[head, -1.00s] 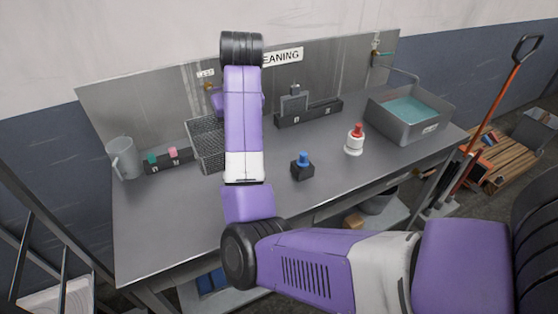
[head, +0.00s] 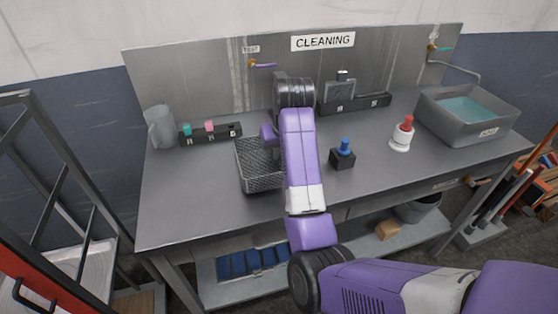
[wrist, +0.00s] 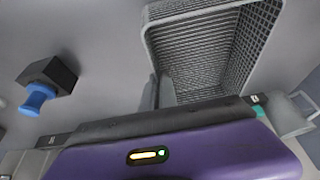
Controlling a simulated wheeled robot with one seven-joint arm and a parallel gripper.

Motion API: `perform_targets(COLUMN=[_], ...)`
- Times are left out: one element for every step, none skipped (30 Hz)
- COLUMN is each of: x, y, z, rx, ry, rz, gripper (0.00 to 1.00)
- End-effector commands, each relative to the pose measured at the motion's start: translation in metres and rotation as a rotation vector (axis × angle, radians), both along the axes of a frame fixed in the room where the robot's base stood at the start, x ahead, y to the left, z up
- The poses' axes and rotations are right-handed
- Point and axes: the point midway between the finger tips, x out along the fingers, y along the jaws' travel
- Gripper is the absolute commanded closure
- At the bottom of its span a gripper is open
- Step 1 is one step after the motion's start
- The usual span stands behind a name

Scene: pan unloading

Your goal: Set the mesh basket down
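The mesh basket (head: 255,178) is a grey wire box with an open top, over the left-middle of the grey bench (head: 190,210). In the wrist view the basket (wrist: 197,62) fills the upper middle, and its inside looks empty. My gripper (wrist: 158,92) has its two dark fingers close together at the basket's side wall and appears shut on it. In the head view my arm hides the fingers and the basket's right side. I cannot tell whether the basket's underside touches the bench.
A black block with a blue-topped piece (head: 342,157) stands right of my arm. A red-and-white bottle (head: 402,135) and a grey water basin (head: 455,125) are farther right. A pitcher (head: 160,127) and a labelled rack (head: 210,134) stand at the back left. The front-left bench is clear.

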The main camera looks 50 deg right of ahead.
Motion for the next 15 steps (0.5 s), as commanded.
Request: perform_targets(x=[-0.001,0.0,0.0,0.0,0.0,0.0,0.0,0.0,0.0,0.0,0.0,0.0,0.0,0.0,0.0], y=[0.001,0.001,0.001,0.001,0.001,0.001,0.0,0.0,0.0,0.0,0.0,0.0,0.0,0.0,0.0], z=[-0.009,-0.013,-0.019,-0.022,-0.025,-0.027,-0.028,-0.028,-0.028,-0.028,-0.028,-0.028,-0.028,-0.028,-0.028], rx=[0.002,0.002,0.001,0.001,0.001,0.0,0.0,0.0,-0.001,-0.001,-0.001,-0.001,-0.001,-0.001,0.0], ry=[0.004,0.004,0.003,0.003,0.003,0.001,0.0,0.0,-0.001,-0.001,-0.001,-0.001,-0.001,-0.001,0.0], rz=[0.001,0.001,0.001,0.001,0.001,0.001,0.0,0.0,0.0,0.0,0.0,0.0,0.0,0.0,0.0], gripper=[1.0,1.0,1.0,1.0,1.0,1.0,1.0,1.0,1.0,1.0,1.0,1.0,1.0,1.0,1.0])
